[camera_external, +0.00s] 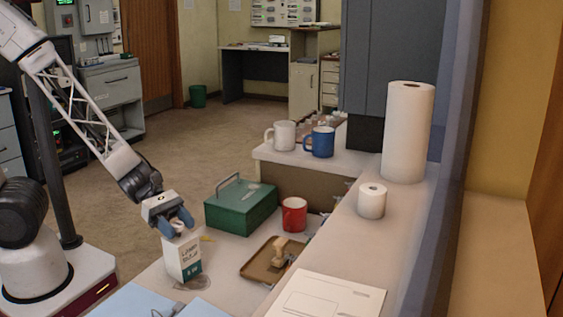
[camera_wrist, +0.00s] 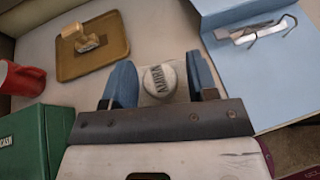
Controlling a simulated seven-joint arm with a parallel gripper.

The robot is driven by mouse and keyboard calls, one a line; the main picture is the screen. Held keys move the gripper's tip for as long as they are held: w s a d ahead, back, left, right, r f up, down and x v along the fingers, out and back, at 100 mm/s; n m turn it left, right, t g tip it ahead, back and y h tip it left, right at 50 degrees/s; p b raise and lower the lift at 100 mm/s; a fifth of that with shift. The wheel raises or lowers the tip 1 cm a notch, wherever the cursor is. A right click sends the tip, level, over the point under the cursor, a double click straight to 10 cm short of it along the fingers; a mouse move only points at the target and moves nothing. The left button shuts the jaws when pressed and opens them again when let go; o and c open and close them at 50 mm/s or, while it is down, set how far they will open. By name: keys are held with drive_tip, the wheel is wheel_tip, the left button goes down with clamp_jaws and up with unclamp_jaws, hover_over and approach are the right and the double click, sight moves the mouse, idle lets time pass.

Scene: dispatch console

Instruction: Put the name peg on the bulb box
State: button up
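The bulb box (camera_external: 183,258), a white carton with a green lower band and dark lettering, stands upright on the counter in the external view. My gripper (camera_external: 177,226) is directly over its top, with blue fingers spread. In the wrist view, the name peg (camera_wrist: 160,79) shows as a round pale top with dark letters between the fingers of my gripper (camera_wrist: 160,80). A gap shows beside it on the right, so the fingers look open around it. It appears to be on or just above the box top; exact contact is hidden.
A green cash box (camera_external: 240,207) and red mug (camera_external: 294,214) stand behind the bulb box. A brown tray (camera_external: 250,270) with a wooden stamp (camera_external: 281,252) is to the right. A blue folder (camera_external: 135,302) lies in front. Paper rolls stand on the raised ledge.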

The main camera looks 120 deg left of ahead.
drive_tip(key=shift+o, duration=0.2)
drive_tip(key=shift+s+r, duration=0.1)
drive_tip(key=shift+r, duration=0.1)
drive_tip(key=shift+s+a+r, duration=0.2)
drive_tip(key=shift+s+r, duration=0.05)
drive_tip(key=shift+s, duration=0.3)
drive_tip(key=v, duration=1)
drive_tip(key=shift+s, duration=0.3)
idle(1.0)
